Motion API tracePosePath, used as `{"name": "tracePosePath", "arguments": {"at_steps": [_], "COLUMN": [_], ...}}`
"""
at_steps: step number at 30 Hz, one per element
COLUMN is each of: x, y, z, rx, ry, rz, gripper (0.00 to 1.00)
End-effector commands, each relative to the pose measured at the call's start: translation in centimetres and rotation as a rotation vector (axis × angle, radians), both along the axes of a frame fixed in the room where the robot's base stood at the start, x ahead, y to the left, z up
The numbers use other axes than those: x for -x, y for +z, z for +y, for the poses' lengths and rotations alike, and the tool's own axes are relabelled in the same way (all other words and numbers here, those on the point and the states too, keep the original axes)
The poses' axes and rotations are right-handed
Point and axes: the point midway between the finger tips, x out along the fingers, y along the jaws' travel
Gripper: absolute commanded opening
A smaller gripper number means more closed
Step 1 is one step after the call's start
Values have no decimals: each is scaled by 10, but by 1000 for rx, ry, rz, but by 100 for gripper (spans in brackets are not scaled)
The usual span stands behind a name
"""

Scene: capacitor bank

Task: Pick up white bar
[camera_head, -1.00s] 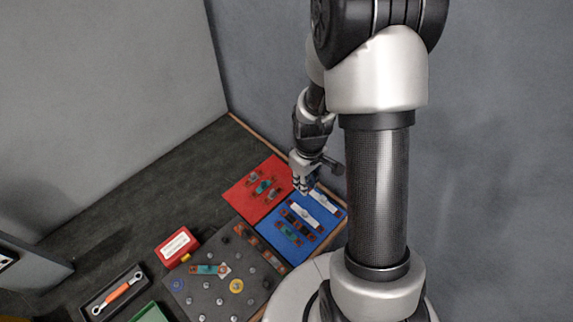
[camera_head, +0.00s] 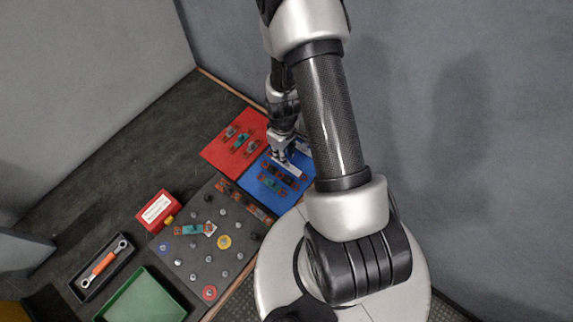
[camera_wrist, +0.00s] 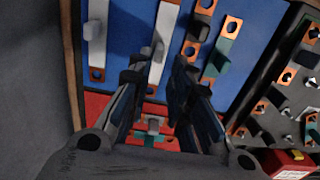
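Two white bars lie on the blue mat (camera_head: 250,190). In the wrist view one white bar (camera_wrist: 163,30) runs down between my fingertips, and the other white bar (camera_wrist: 97,45) lies to the left, with copper ends. In the head view a white bar (camera_head: 288,168) shows just below my gripper (camera_head: 281,156). In the wrist view my gripper (camera_wrist: 160,72) is open, with dark fingers on either side of the middle bar's lower end. The fingers hide part of that bar. I cannot tell whether they touch it.
Bars with dark and teal blocks (camera_wrist: 216,50) lie close to the right of the middle white bar. A red mat (camera_head: 222,152) with parts adjoins the blue mat. A dark board with studs (camera_head: 190,262), a red box (camera_head: 157,210) and a green tray (camera_head: 143,300) are nearby.

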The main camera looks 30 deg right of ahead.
Motion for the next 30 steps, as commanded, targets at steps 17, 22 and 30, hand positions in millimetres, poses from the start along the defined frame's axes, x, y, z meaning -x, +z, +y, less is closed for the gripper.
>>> {"name": "tracePosePath", "arguments": {"at_steps": [17,22,30], "x": [7,7,7], "y": [-50,-50,-50], "z": [-6,-6,-6], "rx": [0,0,0], "ry": [0,0,0], "rz": [0,0,0], "gripper": [19,10,0]}}
